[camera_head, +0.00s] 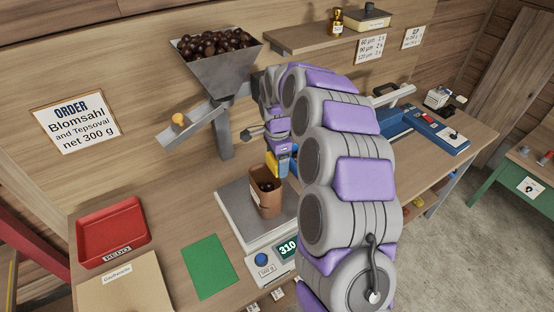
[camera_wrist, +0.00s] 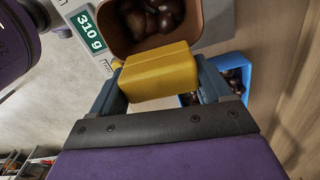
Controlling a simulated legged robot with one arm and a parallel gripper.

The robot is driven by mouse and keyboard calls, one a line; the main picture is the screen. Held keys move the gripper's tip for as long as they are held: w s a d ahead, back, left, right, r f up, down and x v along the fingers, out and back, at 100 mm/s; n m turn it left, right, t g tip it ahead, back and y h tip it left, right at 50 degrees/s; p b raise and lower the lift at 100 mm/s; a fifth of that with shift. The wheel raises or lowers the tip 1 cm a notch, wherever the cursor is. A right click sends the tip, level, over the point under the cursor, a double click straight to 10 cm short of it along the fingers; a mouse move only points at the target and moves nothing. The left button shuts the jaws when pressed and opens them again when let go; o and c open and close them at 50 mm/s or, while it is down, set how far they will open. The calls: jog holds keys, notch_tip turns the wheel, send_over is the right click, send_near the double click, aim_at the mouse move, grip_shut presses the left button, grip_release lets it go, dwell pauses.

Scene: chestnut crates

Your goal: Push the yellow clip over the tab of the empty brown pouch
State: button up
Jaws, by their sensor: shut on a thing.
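The brown pouch (camera_head: 265,201) stands open on the scale and is not empty: dark chestnuts lie in it. In the wrist view the pouch (camera_wrist: 192,46) is at the top, with the chestnuts inside. My gripper (camera_wrist: 162,72) is shut on the yellow clip (camera_wrist: 158,76), one finger at each end. The clip is right at the pouch's near rim; I cannot tell whether it touches. In the head view the clip (camera_head: 270,164) shows at the pouch's top back edge, below my gripper (camera_head: 281,158). The pouch's tab is hidden.
The scale (camera_head: 232,208) reads 310 g. A steel hopper (camera_head: 222,72) of chestnuts with a chute stands behind. A red tray (camera_head: 113,232), a cardboard box (camera_head: 122,289) and a green sheet (camera_head: 207,266) lie left. A blue container (camera_wrist: 242,72) with chestnuts shows beyond the clip.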

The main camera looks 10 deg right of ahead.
jog(key=shift+f, duration=0.6)
jog(key=o, duration=1)
jog(key=shift+c, duration=0.2)
jog(key=shift+r, duration=0.1)
notch_tip(320, 180, up, 17)
jog(key=p, duration=0.2)
jog(key=s+f+n+b, duration=0.1)
jog(key=s+f+n, duration=0.2)
jog(key=s, duration=1.1)
jog(key=s+f+n+g+b, duration=0.1)
jog(key=s+f+n, duration=0.2)
jog(key=s+n, duration=0.4)
jog(key=s+f+n+b, duration=0.1)
jog(key=s+f+n, duration=0.2)
jog(key=s, duration=1.8)
jog(key=n, duration=0.3)
jog(key=shift+a+f+g+b, duration=0.15)
jog(key=shift+a+g+b, duration=0.2)
jog(key=shift+a+g, duration=0.05)
